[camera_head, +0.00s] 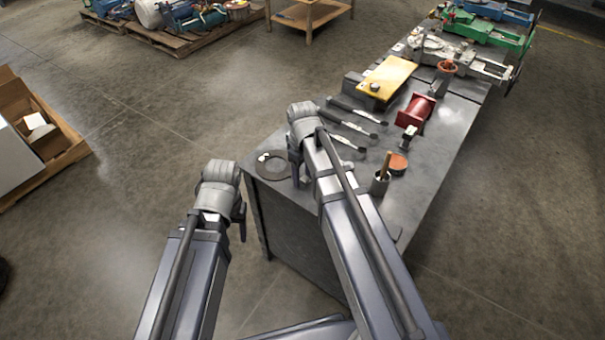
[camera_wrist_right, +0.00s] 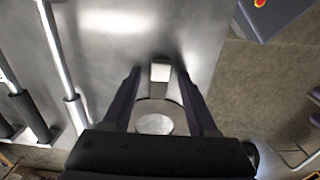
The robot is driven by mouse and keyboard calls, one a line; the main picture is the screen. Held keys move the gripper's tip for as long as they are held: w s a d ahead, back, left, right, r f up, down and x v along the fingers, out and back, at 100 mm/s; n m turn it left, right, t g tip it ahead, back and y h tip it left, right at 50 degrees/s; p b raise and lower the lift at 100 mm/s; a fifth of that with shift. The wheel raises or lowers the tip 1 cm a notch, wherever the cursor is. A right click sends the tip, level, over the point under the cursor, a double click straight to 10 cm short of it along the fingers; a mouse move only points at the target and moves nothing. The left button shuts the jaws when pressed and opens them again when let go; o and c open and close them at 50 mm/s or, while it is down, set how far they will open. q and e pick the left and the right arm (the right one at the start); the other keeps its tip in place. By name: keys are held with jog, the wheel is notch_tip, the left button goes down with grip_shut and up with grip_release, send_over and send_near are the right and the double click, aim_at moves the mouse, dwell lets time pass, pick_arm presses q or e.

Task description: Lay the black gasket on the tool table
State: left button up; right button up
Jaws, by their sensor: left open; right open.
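The black gasket (camera_head: 266,173), a flat dark ring with a small pale tag, lies on the near left corner of the grey tool table (camera_head: 433,172). My right gripper (camera_head: 297,178) is open, pointing down just right of the ring in the head view. In the right wrist view its two fingers (camera_wrist_right: 160,88) stand apart, with a round ring-like shape (camera_wrist_right: 157,104) and a pale tag between them. I cannot tell whether the fingers touch it. My left gripper (camera_head: 240,222) is open and empty, off the table's left edge.
Dark-handled tools (camera_head: 350,128) lie behind my right gripper. An open carton (camera_head: 32,120) sits on the left.

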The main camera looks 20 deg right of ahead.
jog(key=shift+r, duration=0.1)
notch_tip(320, 180, up, 12)
jog(key=p, duration=1.2)
jog(key=s+a+m+h, duration=0.1)
jog(key=s+a+m, duration=0.2)
jog(key=s+a, duration=0.7)
jog(key=s, duration=0.4)
jog(key=shift+s+a+m, duration=0.15)
jog(key=shift+a+m, duration=0.1)
jog(key=shift+m, duration=0.15)
